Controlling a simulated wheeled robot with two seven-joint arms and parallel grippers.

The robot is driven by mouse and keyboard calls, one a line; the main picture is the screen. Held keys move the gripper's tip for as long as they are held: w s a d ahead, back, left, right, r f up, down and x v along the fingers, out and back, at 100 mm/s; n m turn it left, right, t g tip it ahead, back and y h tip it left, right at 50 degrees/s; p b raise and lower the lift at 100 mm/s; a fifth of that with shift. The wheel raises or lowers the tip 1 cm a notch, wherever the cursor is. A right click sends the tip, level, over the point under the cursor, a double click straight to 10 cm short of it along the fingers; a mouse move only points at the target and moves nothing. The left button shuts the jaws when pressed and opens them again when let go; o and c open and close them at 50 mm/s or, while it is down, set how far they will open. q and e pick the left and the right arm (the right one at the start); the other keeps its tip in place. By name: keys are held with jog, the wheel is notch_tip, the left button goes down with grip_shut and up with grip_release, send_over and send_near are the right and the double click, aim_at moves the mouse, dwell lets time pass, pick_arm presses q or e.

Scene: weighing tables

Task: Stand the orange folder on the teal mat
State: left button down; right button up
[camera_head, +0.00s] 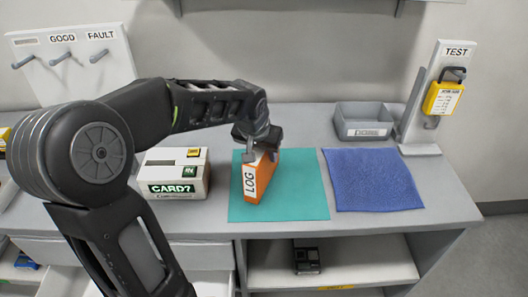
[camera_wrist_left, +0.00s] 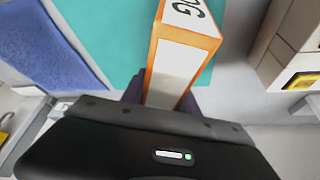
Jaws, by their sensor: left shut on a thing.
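The orange folder (camera_head: 262,182), marked LOG on its white spine, is upright at the left part of the teal mat (camera_head: 300,187). My left gripper (camera_head: 258,145) is shut on the folder's upper part from above. In the left wrist view the folder (camera_wrist_left: 180,65) sits between the jaws (camera_wrist_left: 160,95), with the teal mat (camera_wrist_left: 110,30) below and beside it. Whether the folder's bottom touches the mat is hard to tell. My right gripper is not in view.
A white CARD? box (camera_head: 175,172) stands left of the mat. A blue mat (camera_head: 370,180) lies to the right, with a grey DONE tray (camera_head: 363,120) behind it. A TEST stand (camera_head: 430,95) with a yellow tag is at the back right.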

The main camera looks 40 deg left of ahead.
pick_arm(q)
jog(key=shift+f, duration=0.2)
jog(key=c, duration=0.9)
grip_release()
jog(key=shift+r, duration=0.15)
jog(key=shift+r, duration=0.2)
jog(key=b+v, duration=0.1)
jog(key=v, duration=1)
jog(key=shift+s+r, duration=0.25)
jog(key=shift+r, duration=0.05)
